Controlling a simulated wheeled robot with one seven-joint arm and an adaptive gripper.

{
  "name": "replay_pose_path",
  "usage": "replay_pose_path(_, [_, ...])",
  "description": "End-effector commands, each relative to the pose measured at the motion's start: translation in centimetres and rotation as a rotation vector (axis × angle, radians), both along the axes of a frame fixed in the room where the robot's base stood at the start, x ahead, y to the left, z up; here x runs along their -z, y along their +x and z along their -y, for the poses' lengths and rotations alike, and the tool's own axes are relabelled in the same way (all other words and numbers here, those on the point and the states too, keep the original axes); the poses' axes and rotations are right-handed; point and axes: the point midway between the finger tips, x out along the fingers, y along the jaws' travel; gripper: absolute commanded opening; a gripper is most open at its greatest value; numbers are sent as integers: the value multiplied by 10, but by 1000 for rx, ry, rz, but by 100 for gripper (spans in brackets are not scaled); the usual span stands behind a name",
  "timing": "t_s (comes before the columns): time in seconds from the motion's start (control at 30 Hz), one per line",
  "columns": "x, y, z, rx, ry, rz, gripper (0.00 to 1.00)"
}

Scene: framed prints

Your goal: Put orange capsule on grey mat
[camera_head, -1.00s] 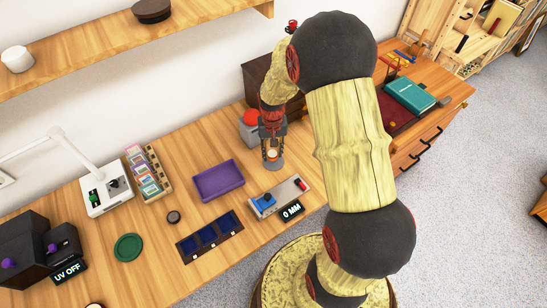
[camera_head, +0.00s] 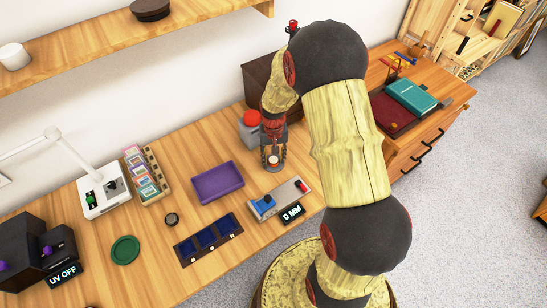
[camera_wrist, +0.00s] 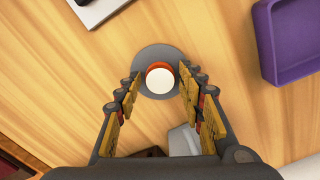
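The orange capsule (camera_wrist: 160,79), with a round white top and an orange rim, appears upright over the round grey mat (camera_wrist: 157,54) in the wrist view. It looks set on the mat, but the contact is hidden. My gripper (camera_wrist: 161,80) points down with its fingers on either side of the capsule, and narrow gaps show between them. In the head view my gripper (camera_head: 273,157) is low over the grey mat (camera_head: 280,168), with the capsule (camera_head: 273,160) between its fingers.
A purple tray (camera_head: 217,183) lies left of the mat. A panel with a blue knob and "0 MM" display (camera_head: 292,213) stands in front. A grey device with a red dome (camera_head: 251,118) and a dark brown box (camera_head: 257,80) are close behind.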

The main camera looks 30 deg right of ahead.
Motion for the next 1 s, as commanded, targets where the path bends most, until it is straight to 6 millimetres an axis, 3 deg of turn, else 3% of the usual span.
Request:
replay_pose_path(0.47, [-5, 0, 0, 0, -1, 2, 47])
replay_pose_path(1.0, [-103, 0, 0, 0, -1, 2, 47])
